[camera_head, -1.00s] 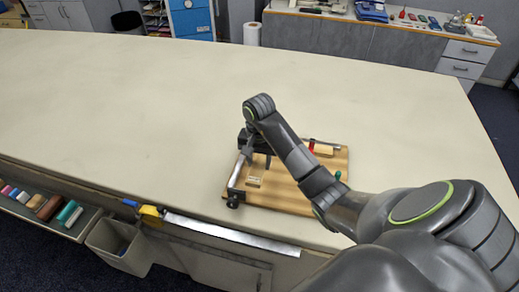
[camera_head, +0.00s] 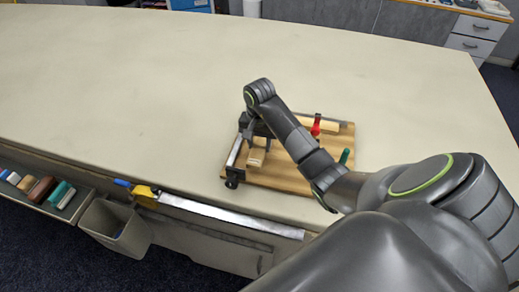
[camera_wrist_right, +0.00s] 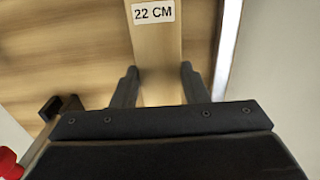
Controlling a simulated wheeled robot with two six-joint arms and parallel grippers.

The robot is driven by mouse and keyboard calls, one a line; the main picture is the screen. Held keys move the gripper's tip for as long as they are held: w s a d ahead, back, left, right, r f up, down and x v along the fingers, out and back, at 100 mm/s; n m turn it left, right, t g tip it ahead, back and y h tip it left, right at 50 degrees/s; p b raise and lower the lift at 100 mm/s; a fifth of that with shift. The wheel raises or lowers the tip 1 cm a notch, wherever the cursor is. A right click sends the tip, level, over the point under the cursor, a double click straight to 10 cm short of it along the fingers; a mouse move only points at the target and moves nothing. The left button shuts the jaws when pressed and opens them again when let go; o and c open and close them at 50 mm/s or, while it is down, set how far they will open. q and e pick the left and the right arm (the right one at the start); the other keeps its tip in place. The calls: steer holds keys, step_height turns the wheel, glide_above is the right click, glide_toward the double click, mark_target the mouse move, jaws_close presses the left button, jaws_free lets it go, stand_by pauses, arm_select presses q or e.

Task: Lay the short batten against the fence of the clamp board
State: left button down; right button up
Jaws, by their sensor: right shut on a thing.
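The pale wooden batten labelled "22 CM" (camera_wrist_right: 155,45) lies between the dark fingers of my right gripper (camera_wrist_right: 158,85) in the right wrist view. The gripper is shut on it. In the head view the batten's pale end (camera_head: 257,156) shows below my right gripper (camera_head: 259,143), over the left part of the wooden clamp board (camera_head: 283,178). A straight metal strip, apparently the fence (camera_head: 235,152), runs along the board's left edge. In the wrist view this strip (camera_wrist_right: 228,45) is right of the batten, with a gap between them. My left gripper is out of view.
A red-handled clamp (camera_head: 316,126) and another pale wood piece (camera_head: 330,126) are at the board's back right. A green handle (camera_head: 344,156) stands on its right side. A grey bin (camera_head: 115,228) and a tool tray (camera_head: 40,190) are below the table's front edge.

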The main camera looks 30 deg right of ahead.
steer(key=shift+s+f, duration=0.1)
steer(key=shift+f, duration=0.5)
steer(key=shift+f+p, duration=0.3)
steer(key=shift+f, duration=0.35)
steer(key=o, duration=1)
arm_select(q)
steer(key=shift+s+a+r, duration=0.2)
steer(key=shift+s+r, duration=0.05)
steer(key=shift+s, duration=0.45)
arm_select(e)
steer(key=shift+o, duration=0.2)
